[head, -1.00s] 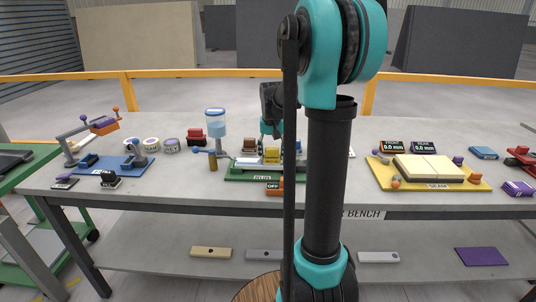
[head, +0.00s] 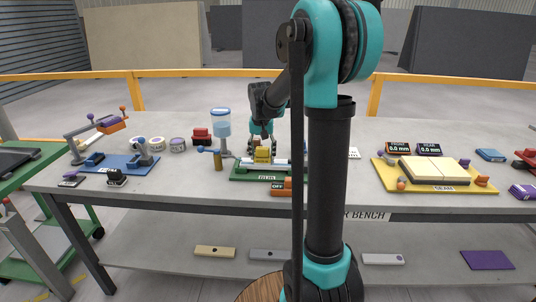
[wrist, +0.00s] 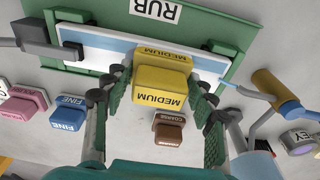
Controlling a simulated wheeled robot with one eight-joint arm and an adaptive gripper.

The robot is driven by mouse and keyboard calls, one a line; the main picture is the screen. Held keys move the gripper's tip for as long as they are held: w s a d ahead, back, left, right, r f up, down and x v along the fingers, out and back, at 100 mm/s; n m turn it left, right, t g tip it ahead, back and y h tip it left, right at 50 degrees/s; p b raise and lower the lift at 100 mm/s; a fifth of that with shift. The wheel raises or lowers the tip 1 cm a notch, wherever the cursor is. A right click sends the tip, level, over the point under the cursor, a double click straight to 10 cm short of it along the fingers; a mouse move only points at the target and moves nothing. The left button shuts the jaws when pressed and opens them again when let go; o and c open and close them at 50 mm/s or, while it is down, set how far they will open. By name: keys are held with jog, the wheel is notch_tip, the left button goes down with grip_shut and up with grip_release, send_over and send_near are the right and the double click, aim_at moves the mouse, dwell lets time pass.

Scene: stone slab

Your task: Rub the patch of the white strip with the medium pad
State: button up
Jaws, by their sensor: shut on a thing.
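The yellow medium pad (wrist: 161,88) is between the two fingers of my gripper (wrist: 163,96), which is shut on it. In the head view my gripper (head: 260,138) reaches down over the green rub fixture (head: 240,176) with the yellow pad (head: 262,155) under it. The white strip (wrist: 103,57) lies along the fixture, with a blue band beside it. The pad overlaps the strip in the wrist view, hiding part of it. I cannot tell whether they touch. I cannot make out the patch.
The brown coarse pad (wrist: 169,131), blue fine pad (wrist: 69,112) and a pink pad (wrist: 24,106) are nearby. A dark clamp (wrist: 50,38) sits at one end of the strip. A dispenser (head: 221,125) stands left of the fixture and a yellow board (head: 440,185) lies to the right.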

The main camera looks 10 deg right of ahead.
aim_at(277, 161)
jog(key=shift+w+a, duration=0.25)
jog(key=shift+a, duration=0.55)
jog(key=shift+s+d+r, duration=0.1)
jog(key=shift+s+d, duration=0.15)
jog(key=shift+d, duration=0.65)
jog(key=shift+s+d, duration=0.25)
jog(key=shift+d, duration=0.6)
jog(key=shift+s+d, duration=0.3)
jog(key=shift+d, duration=0.6)
jog(key=shift+s+d, duration=0.3)
jog(key=shift+d, duration=0.55)
jog(key=shift+w+a, duration=0.3)
jog(key=shift+a, duration=0.6)
jog(key=shift+w+a, duration=0.3)
jog(key=shift+a, duration=0.55)
jog(key=shift+w+a+f, duration=0.1)
jog(key=shift+w+a, duration=0.15)
jog(key=shift+a, duration=0.6)
jog(key=shift+w+a+f, duration=0.1)
jog(key=shift+w+a, duration=0.1)
jog(key=shift+a, duration=0.65)
jog(key=shift+w+a+r, duration=0.1)
jog(key=shift+r, duration=2.95)
